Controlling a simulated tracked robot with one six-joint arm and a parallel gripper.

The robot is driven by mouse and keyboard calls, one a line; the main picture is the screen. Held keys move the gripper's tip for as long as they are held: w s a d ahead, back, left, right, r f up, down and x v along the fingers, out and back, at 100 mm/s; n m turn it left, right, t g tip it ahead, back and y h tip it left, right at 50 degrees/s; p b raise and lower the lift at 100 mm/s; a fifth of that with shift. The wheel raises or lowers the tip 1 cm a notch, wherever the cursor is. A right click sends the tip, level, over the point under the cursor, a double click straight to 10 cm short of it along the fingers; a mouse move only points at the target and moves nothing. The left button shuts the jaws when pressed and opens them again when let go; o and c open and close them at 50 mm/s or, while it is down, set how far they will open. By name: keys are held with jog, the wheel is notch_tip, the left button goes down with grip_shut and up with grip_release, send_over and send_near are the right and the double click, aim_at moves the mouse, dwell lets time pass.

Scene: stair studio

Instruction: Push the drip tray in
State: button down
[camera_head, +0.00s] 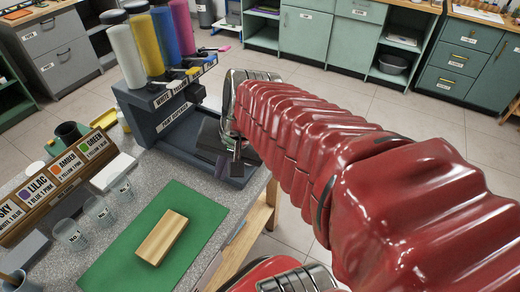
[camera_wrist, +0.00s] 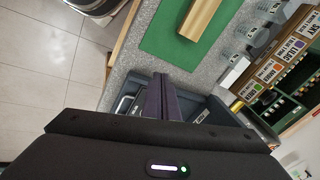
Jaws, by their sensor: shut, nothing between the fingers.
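The paint dispenser (camera_head: 160,112) stands at the back of the workbench, a dark blue-grey body with white, yellow, blue and magenta bottles on top. Its low base (camera_head: 192,168) reaches toward the front right; in the wrist view the base (camera_wrist: 218,106) lies around the fingers. I cannot clearly tell the drip tray from this dark base, and my gripper covers part of it. My gripper (camera_head: 222,172) is shut and empty, with its purplish fingers over the base. In the wrist view, the fingers (camera_wrist: 160,80) are together and point toward the green mat. Contact cannot be told.
A wooden block (camera_head: 162,236) lies on a green mat (camera_head: 205,212) on the grey bench. Clear cups (camera_head: 98,210) and a wooden label rack (camera_head: 50,190) stand to the left. The bench edge is just right of the dispenser, with open tiled floor beyond.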

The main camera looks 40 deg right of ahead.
jog(key=s+d+f+m+t, duration=0.1)
jog(key=d+f+m, duration=0.3)
jog(key=d+m, duration=0.7)
jog(key=s+d+f+m+t+y, duration=0.1)
jog(key=d+f+m, duration=0.3)
jog(key=d+m, duration=0.7)
jog(key=shift+s+d+f+t, duration=0.2)
jog(key=shift+d+t, duration=0.5)
jog(key=shift+d, duration=0.35)
jog(key=shift+w, duration=0.1)
jog(key=shift+y, duration=0.3)
jog(key=x, duration=0.8)
jog(key=w+r+x, duration=0.1)
jog(key=x, duration=0.3)
jog(key=shift+w+a, duration=0.1)
jog(key=shift+a, duration=0.15)
jog(key=shift+w+a+f, duration=0.1)
jog(key=shift+w+a, duration=0.1)
jog(key=shift+w, duration=0.35)
jog(key=shift+w, duration=0.1)
